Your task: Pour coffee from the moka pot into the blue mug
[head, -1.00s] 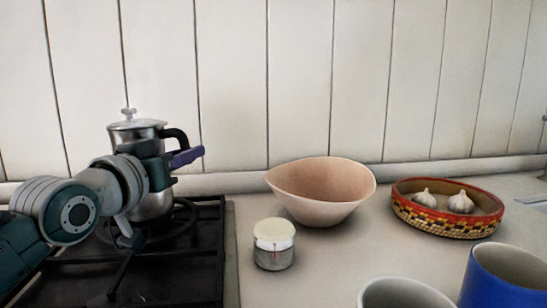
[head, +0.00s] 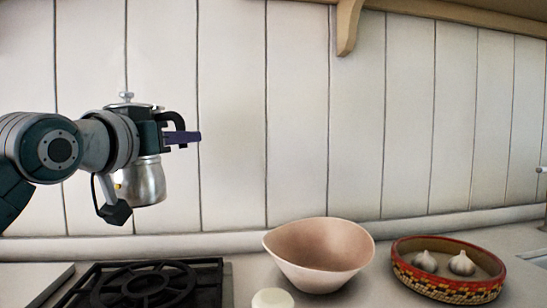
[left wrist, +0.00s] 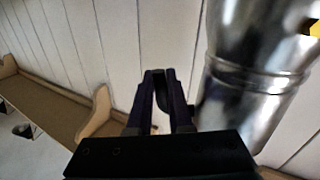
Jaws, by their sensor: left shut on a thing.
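The silver moka pot (head: 149,183) hangs upright in the air above the stove in the head view, its lid and knob on top. My left gripper (head: 182,137) is shut on its black handle (head: 174,118), with the purple fingers pointing right. Part of the pot is hidden behind my gripper. In the left wrist view the shiny pot body (left wrist: 258,75) fills the upper right, beside my gripper fingers (left wrist: 160,95), which have the dark handle between them. The blue mug is out of view in both current frames. My right gripper is not in view.
The black gas hob (head: 150,283) lies below the pot. A pink bowl (head: 318,258) and a woven basket (head: 447,287) with garlic (head: 461,264) stand on the counter to the right. A white-lidded jar (head: 272,299) sits at the bottom edge. A wooden shelf (head: 455,12) hangs above.

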